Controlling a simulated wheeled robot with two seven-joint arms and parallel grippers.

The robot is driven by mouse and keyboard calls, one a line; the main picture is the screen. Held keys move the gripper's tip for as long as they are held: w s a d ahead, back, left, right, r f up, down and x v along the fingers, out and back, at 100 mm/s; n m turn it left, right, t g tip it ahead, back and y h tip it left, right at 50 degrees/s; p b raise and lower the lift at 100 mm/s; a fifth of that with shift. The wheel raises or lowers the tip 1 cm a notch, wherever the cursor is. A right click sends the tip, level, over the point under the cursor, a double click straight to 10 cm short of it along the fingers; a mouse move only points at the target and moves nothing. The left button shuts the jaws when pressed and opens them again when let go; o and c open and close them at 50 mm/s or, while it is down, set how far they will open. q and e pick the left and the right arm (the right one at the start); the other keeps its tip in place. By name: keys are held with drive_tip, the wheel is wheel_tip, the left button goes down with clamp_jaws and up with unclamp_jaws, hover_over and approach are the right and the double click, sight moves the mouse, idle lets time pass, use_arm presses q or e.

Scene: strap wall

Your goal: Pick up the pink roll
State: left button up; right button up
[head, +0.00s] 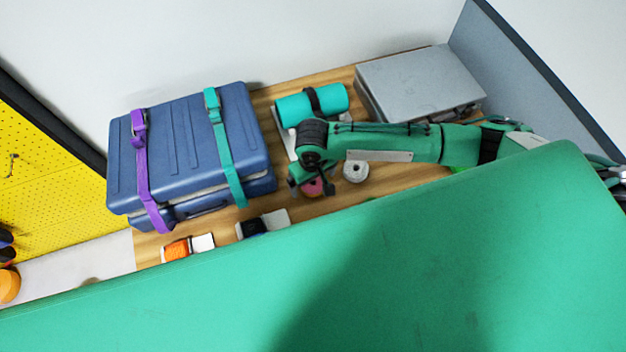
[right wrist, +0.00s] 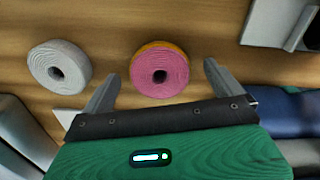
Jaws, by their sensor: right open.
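The pink roll (right wrist: 160,72) lies flat on the wooden table in the right wrist view, with an orange edge showing behind it. In the head view the pink roll (head: 312,188) is partly hidden by my right gripper (head: 310,187). In the right wrist view my right gripper (right wrist: 158,90) is open and empty. Its two fingers point toward the roll, one at each side of its near part; I cannot tell the height gap. My left gripper is not in view.
A grey roll (head: 355,171) lies beside the pink one and also shows in the right wrist view (right wrist: 60,67). A blue suitcase (head: 185,150) with purple and teal straps stands left. A teal roll (head: 311,103) and a grey case (head: 420,82) are behind.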

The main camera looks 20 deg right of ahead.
drive_tip(key=shift+f, duration=0.25)
drive_tip(key=c, duration=0.8)
drive_tip(key=shift+o, duration=0.2)
drive_tip(key=shift+r, duration=0.15)
